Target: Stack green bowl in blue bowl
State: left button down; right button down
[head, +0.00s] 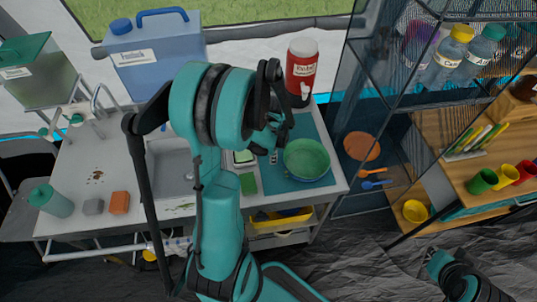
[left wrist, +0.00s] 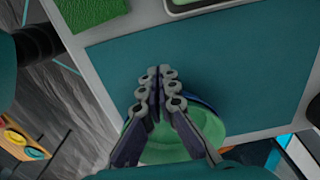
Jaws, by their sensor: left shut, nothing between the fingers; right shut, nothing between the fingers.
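The green bowl (head: 307,158) sits on the right part of the teal mat on the counter. In the left wrist view the green bowl (left wrist: 168,152) is partly hidden behind my fingers. A dark blue edge, seemingly the blue bowl (left wrist: 200,103), shows against its rim, consistent with the green bowl being nested in it; most of the blue is hidden. My left gripper (head: 276,133) is above and just left of the green bowl, shut and empty. Its closed fingertips show in the left wrist view (left wrist: 159,78). My right gripper (head: 432,254) is shut and empty at the lower right, away from the counter.
The teal mat (head: 308,125) has bare room behind the bowls. A red-and-white jug (head: 301,66) stands at the back. A shelf with bottles (head: 448,55) rises to the right. My left arm hides part of the sink.

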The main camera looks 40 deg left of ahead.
aim_at(285, 159)
pick_arm(q)
jog(key=shift+w+d+r, duration=0.1)
jog(key=shift+w+d, duration=0.7)
jog(key=shift+d, duration=0.05)
jog(key=shift+w+d+b, duration=0.3)
jog(key=shift+w+d, duration=0.4)
jog(key=shift+w, duration=0.1)
jog(key=shift+s, duration=0.1)
